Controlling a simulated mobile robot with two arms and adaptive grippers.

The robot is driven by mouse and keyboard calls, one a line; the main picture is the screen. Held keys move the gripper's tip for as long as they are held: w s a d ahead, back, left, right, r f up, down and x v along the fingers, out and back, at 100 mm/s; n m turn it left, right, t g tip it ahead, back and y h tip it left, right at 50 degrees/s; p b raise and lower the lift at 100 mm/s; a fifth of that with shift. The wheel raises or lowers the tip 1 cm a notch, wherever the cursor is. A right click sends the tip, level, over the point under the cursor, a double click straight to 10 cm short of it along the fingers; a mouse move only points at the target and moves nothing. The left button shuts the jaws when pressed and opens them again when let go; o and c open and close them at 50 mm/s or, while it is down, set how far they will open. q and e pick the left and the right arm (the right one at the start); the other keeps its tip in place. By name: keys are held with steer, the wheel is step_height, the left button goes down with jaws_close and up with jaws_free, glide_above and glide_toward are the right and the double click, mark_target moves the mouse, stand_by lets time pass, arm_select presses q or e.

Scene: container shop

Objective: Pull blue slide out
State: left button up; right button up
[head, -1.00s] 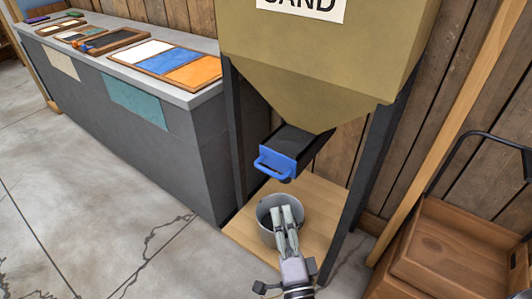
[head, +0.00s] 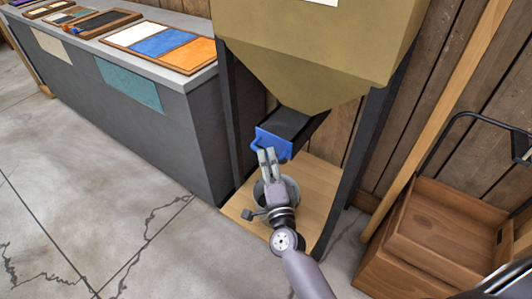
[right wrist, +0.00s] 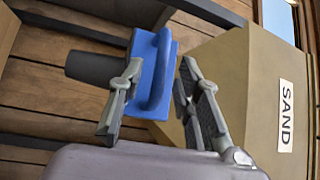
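The blue slide (head: 285,148) sits under the funnel of the tan sand hopper (head: 310,50), with its blue handle on the front face. It also shows in the right wrist view (right wrist: 163,60), with a dark tray body behind it. My right gripper (head: 266,152) is at the handle and covers part of it in the head view. In the right wrist view its fingers (right wrist: 160,78) are apart, one on each side of the blue handle. Contact with the handle cannot be told. My left gripper is not in view.
A grey bucket (head: 290,187) stands on the wooden base below the slide, partly hidden by my right gripper. Dark posts (head: 362,140) flank the hopper. A grey counter (head: 130,110) with coloured trays is at left, a brown wooden box (head: 440,225) at right. Open floor lies at front left.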

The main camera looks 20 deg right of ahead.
mark_target(266, 152)
steer(key=shift+w+d+r, duration=0.1)
steer(key=shift+w, duration=0.65)
steer(key=shift+w+d+r, duration=0.1)
steer(key=shift+w, duration=0.65)
jaws_close()
